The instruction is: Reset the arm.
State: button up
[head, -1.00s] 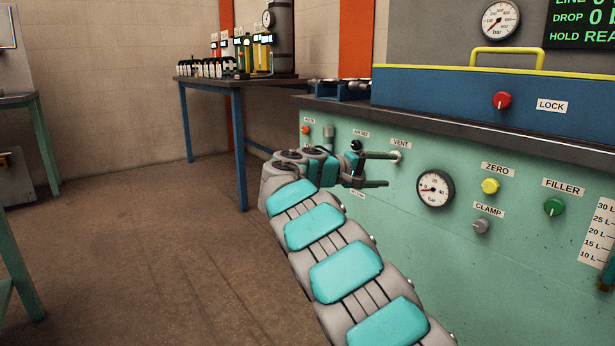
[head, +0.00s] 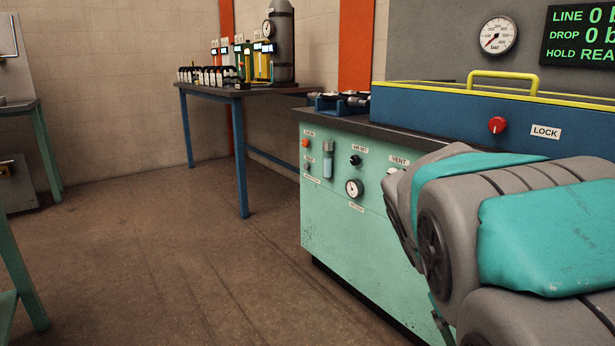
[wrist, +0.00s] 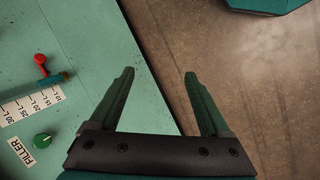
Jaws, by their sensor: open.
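My gripper (wrist: 158,98) shows in the wrist view with its two fingers spread apart and nothing between them. The left finger lies over the green bench front, the right finger over the brown floor. In the head view my arm is folded at the right and covers part of the bench; my gripper is not visible there. The green test bench (head: 335,205) stands to the right with the VENT knob (head: 391,171) partly beside my arm. The green FILLER knob (wrist: 42,137) and a red-handled valve (wrist: 41,60) are left of my gripper in the wrist view.
The blue lid box (head: 430,112) with a yellow handle (head: 503,76) and red LOCK knob (head: 497,125) sits on the bench. A blue table (head: 237,95) with bottles stands at the back. The floor (head: 170,260) left of the bench is clear.

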jog(key=s+a+f+y, duration=0.2)
jog(key=s+a, duration=0.2)
jog(key=s, duration=0.2)
jog(key=s+a+f+y+p, duration=0.1)
jog(key=s+a+f, duration=0.1)
jog(key=s+a, duration=0.2)
jog(key=s+a+f+g+y+p, duration=0.1)
jog(key=s+a, duration=0.3)
jog(key=s, duration=0.4)
jog(key=shift+a+f+y, duration=0.2)
jog(key=shift+f+y, duration=0.35)
jog(key=shift+y, duration=0.25)
